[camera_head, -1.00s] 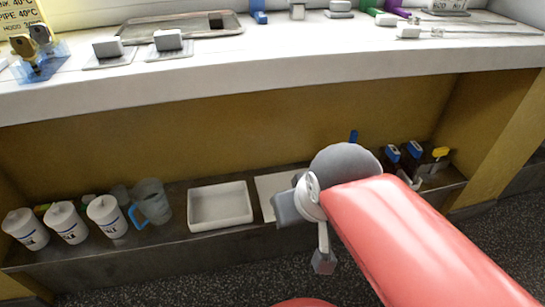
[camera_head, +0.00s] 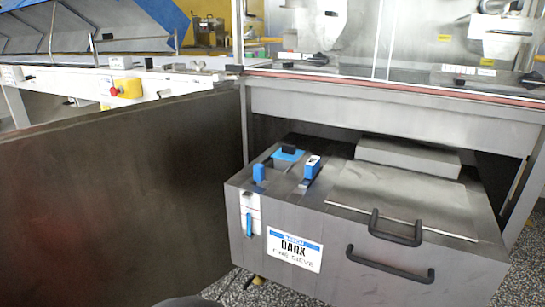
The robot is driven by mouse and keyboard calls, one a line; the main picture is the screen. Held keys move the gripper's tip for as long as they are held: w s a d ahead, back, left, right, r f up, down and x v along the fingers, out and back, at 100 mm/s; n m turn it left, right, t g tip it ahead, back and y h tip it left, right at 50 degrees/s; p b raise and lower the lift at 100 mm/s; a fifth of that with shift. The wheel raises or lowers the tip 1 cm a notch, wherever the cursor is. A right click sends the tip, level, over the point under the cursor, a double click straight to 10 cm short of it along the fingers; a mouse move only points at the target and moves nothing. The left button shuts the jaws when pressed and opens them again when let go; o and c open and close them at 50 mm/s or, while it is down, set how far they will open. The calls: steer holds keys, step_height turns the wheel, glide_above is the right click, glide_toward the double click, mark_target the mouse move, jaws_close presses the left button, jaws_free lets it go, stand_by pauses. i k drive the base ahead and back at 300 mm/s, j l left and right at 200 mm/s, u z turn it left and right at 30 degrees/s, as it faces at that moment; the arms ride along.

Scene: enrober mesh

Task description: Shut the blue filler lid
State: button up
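A steel tank unit (camera_head: 360,262) with a "DARK" label stands under the machine, at right of centre in the head view. On its top left are small blue parts. One is a flat blue piece (camera_head: 288,156) with a black part on it. A blue block (camera_head: 259,173) stands at the front left edge, and a blue-and-white part (camera_head: 312,167) is to the right. I cannot tell for sure which is the filler lid or how far it is open. My gripper is not in view.
A large dark panel (camera_head: 115,205) fills the left side, its edge close to the tank. The tank has black handles (camera_head: 390,265) on its front and top. The machine's steel frame (camera_head: 400,105) overhangs it. Speckled floor (camera_head: 235,288) shows at the bottom.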

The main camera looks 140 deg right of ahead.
mark_target(287, 152)
steer(key=z, duration=4.9)
